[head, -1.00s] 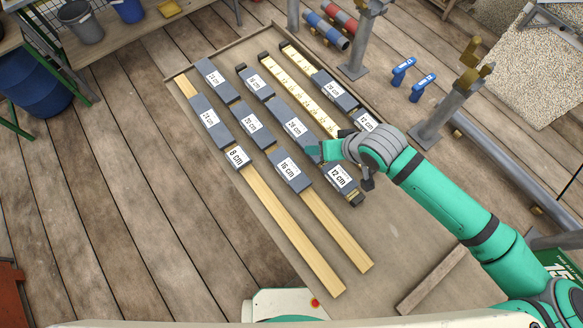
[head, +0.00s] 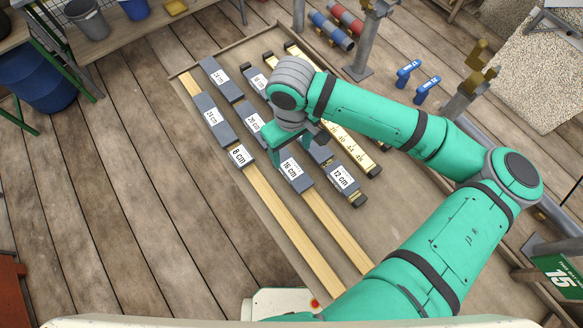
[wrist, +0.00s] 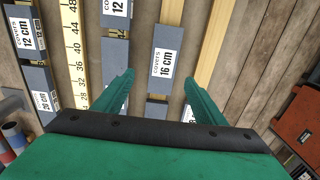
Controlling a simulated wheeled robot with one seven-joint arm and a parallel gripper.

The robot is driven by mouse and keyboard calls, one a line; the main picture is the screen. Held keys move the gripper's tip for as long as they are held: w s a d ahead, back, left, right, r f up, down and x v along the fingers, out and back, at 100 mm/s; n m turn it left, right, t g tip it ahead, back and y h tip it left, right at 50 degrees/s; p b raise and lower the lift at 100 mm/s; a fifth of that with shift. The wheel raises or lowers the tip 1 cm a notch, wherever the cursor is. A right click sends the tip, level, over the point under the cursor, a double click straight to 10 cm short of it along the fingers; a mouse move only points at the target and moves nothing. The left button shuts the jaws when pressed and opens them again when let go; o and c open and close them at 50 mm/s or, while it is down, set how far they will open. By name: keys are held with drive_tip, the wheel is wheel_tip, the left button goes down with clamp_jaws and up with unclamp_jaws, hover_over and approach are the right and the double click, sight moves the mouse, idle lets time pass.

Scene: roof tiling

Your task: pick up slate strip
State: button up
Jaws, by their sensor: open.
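My gripper (head: 293,152) is open and empty, over the middle of the board. In the wrist view its two green fingers (wrist: 157,88) point at the dark grey slate strip marked 16 cm (wrist: 165,45), which lies between their lines of sight. I cannot tell how high the fingers are above it. In the head view this 16 cm strip (head: 291,172) lies just below the gripper on a wooden batten. The 20 cm strip (head: 253,122) is partly hidden by my gripper. A strip marked 12 cm (head: 341,178) lies to the right, and the 8 cm strip (head: 239,154) to the left.
A yellow ruler (head: 352,148) runs along the board, partly under my arm. Strips marked 24 cm (head: 212,117) lie at the left. The board's lower right is bare but partly covered by my arm.

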sight(291, 169)
drive_tip(key=shift+f, duration=0.85)
drive_tip(key=f, duration=0.2)
drive_tip(key=s+f, duration=0.1)
drive_tip(key=f, duration=0.1)
drive_tip(key=shift+s+f, duration=0.1)
drive_tip(key=shift+f, duration=0.65)
drive_tip(key=c, duration=1.3)
